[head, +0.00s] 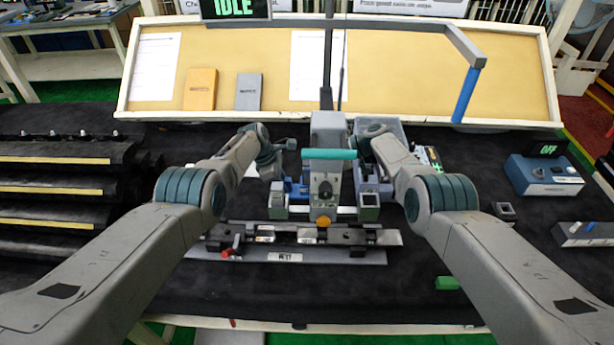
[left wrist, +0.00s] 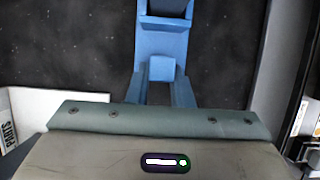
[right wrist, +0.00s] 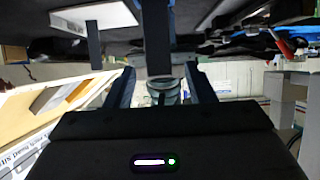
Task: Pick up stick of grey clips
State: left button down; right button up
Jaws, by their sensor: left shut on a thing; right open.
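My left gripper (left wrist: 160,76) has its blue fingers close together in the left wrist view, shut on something. A small blue block shows between them, and I cannot tell whether the held thing is the stick of grey clips. My right gripper (right wrist: 159,72) is open in the right wrist view, its dark fingers apart, with a dark upright strip showing between and beyond them. I cannot make out a stick of grey clips in any view.
The grey machine with a teal handle (head: 329,155) stands mid-table behind a metal rail plate (head: 350,256). A grey bin (head: 393,128) is behind it. A blue control box (head: 543,176) and a green block (head: 447,283) are at right. Black stepped racks (head: 60,170) fill the left.

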grip_shut()
jog(key=shift+r, duration=0.1)
dwell(0.4)
pick_arm(q)
jog(key=c, duration=1.2)
grip_release()
pick_arm(e)
notch_tip(320, 180, up, 10)
